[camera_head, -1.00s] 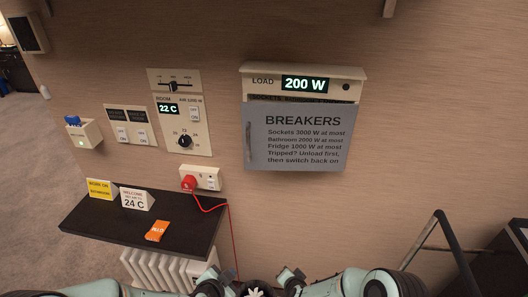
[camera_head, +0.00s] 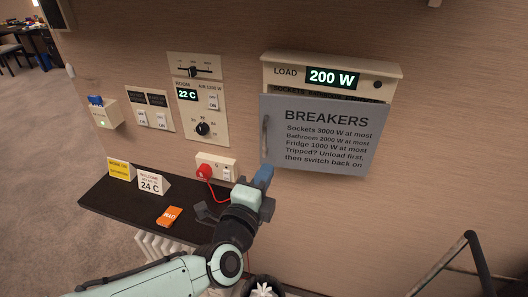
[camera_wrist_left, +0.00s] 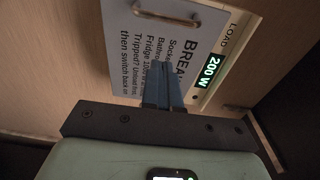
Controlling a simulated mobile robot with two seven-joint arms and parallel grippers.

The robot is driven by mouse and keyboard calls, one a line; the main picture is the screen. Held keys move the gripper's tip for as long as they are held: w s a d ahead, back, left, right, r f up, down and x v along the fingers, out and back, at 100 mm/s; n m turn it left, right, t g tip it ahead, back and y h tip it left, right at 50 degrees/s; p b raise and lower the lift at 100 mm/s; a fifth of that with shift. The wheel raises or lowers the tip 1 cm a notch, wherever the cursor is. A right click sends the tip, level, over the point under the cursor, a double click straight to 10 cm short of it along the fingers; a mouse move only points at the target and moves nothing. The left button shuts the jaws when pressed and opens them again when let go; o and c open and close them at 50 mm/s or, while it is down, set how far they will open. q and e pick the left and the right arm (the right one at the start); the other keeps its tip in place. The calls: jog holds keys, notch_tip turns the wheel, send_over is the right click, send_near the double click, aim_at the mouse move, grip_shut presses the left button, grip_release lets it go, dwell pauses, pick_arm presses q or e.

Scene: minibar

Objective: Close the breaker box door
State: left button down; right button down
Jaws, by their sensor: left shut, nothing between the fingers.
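The grey breaker box door (camera_head: 318,140) carries the BREAKERS text and has a handle (camera_head: 265,137) near its left edge. It covers most of the box front below the LOAD display (camera_head: 333,78). A strip of labels shows above its top edge, and the door looks slightly proud of the box. My left gripper (camera_head: 264,175) is shut and empty, near the door's lower left corner. In the left wrist view its blue fingers (camera_wrist_left: 162,75) point toward the door (camera_wrist_left: 155,40), with the handle (camera_wrist_left: 167,17) beyond; contact cannot be told. My right gripper is out of view.
A dark shelf (camera_head: 120,203) below left holds small signs and an orange packet (camera_head: 169,216). A socket with a red plug (camera_head: 204,171) and cord is left of the gripper. Switch panels (camera_head: 198,98) are on the wall. A dark metal frame (camera_head: 470,250) stands lower right.

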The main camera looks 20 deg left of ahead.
pick_arm(q)
jog(key=shift+w+a, duration=0.35)
jog(key=shift+w, duration=0.85)
jog(key=shift+w+a, duration=0.35)
jog(key=shift+w, duration=0.85)
jog(key=shift+w+a, duration=0.35)
jog(key=shift+w, duration=0.85)
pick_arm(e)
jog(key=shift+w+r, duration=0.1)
